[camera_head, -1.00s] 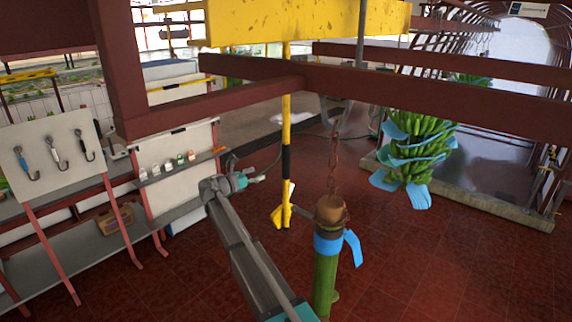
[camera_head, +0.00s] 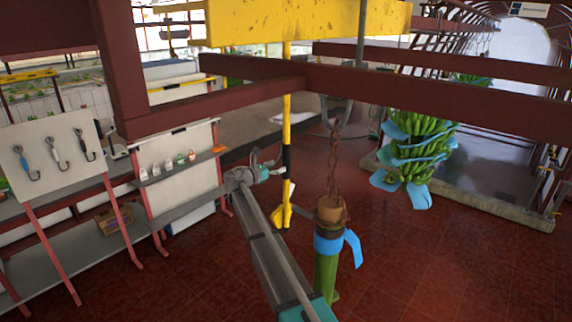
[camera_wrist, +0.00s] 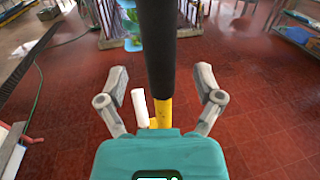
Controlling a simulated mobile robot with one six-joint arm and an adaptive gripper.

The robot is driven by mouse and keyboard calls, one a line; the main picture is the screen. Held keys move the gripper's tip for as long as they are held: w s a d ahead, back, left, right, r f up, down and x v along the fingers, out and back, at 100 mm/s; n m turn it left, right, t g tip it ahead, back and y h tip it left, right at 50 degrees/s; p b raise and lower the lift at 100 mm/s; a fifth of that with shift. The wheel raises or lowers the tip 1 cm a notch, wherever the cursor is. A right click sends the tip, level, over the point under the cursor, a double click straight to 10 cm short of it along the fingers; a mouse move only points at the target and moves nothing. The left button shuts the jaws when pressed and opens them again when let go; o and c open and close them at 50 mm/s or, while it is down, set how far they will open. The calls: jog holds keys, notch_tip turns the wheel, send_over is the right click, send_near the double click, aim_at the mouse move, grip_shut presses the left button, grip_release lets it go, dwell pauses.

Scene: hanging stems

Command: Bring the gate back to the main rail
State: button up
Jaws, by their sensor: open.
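A yellow pole (camera_head: 287,105) hangs below a broad yellow beam (camera_head: 300,20) at the top of the head view. It has a black section (camera_head: 287,158) and a yellow foot (camera_head: 283,216). I cannot tell which part is the gate or which rail is the main rail. My gripper (camera_head: 272,165) is just left of the black section in the head view. In the wrist view my open gripper (camera_wrist: 161,75) has a finger on each side of the black section (camera_wrist: 157,50), with gaps showing. The yellow part (camera_wrist: 161,112) shows below it, beside a white piece (camera_wrist: 140,108).
A green stem (camera_head: 326,270) with a blue band hangs on a chain (camera_head: 334,165) right of my arm. A banana bunch (camera_head: 415,145) hangs farther right. Dark red beams (camera_head: 430,95) cross overhead. A hook board (camera_head: 55,155) stands at left. Open red floor lies at right.

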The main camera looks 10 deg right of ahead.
aim_at(286, 163)
jog(key=shift+x, duration=2.4)
jog(key=shift+a, duration=0.1)
grip_shut()
